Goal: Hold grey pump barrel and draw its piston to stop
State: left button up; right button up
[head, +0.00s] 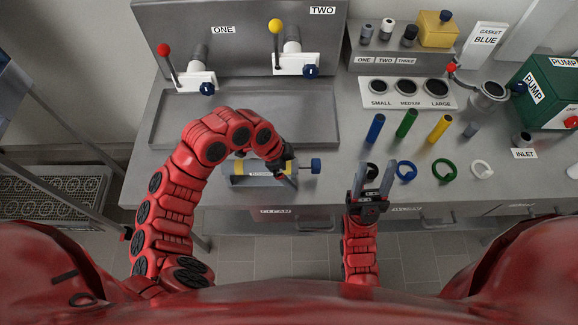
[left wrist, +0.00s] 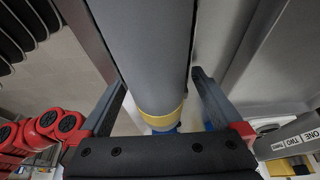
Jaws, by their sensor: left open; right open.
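The grey pump barrel (left wrist: 150,50) has a yellow band (left wrist: 162,112) at one end, with a bit of blue beyond it. In the head view the pump lies sideways on a grey stand (head: 236,181) at the bench front, partly hidden by my left arm. A blue knob (head: 316,165) sticks out at its right end. My left gripper (head: 288,173) is over the pump's right part. In the left wrist view its open fingers are on either side of the barrel, with gaps. My right gripper (head: 374,178) is open and empty, right of the blue knob.
A grey tray (head: 170,118) and two valves with red and yellow levers are at the back. A green pump box (head: 545,95) stands at right.

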pick_arm(q)
grip_shut()
dwell(0.4)
